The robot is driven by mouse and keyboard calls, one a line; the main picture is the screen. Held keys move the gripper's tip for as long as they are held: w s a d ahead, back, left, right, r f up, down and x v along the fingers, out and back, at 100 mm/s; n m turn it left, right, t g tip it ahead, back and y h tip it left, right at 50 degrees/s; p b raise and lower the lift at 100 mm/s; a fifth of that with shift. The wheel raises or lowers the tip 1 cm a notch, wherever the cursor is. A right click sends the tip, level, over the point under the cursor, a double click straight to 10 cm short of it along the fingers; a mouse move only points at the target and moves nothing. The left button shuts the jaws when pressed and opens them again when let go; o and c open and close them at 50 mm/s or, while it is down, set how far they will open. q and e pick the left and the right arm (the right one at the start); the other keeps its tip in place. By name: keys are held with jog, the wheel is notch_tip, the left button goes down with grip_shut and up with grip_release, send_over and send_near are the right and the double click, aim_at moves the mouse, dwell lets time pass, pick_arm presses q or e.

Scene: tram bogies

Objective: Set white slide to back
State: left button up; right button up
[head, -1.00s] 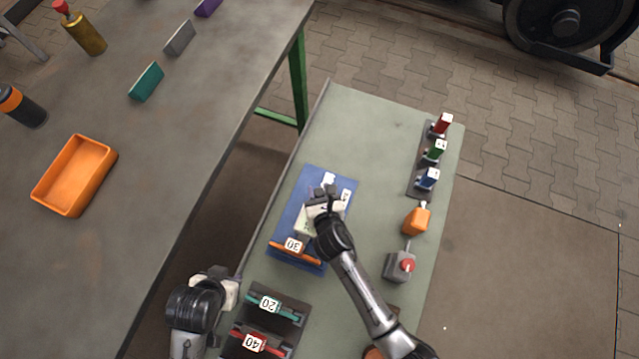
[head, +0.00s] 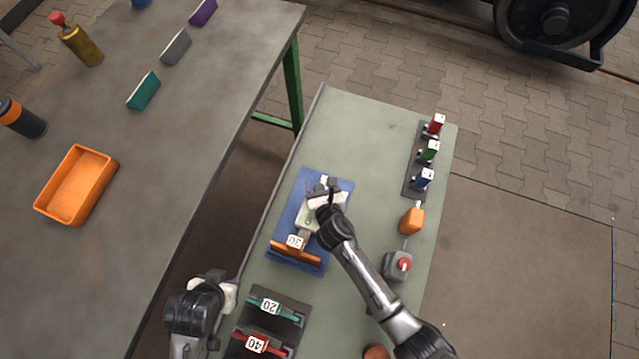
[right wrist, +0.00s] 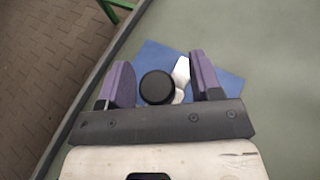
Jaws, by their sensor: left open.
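A blue plate (head: 283,240) lies on the green-grey table, with an orange bar (head: 290,254) and a "30" label (head: 296,241) at its near end. Pale white parts (head: 306,219) on the plate, probably the white slide, are partly covered by my right gripper (head: 325,190). In the right wrist view, a round black knob (right wrist: 157,87) shows between the purple-faced fingers of my right gripper (right wrist: 160,82), with a small gap on its right side. A white piece (right wrist: 181,72) shows beyond the knob. My left gripper (head: 228,292) is open and empty beside the table's left edge.
Holders marked "20" (head: 270,306) and "40" (head: 256,344) sit nearer me. An orange tray (head: 77,185) stands on the left bench.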

jog(key=shift+s, duration=0.25)
jog(key=p+v, duration=0.5)
jog(key=v, duration=0.8)
jog(key=shift+s, duration=0.3)
jog(key=shift+r, duration=0.15)
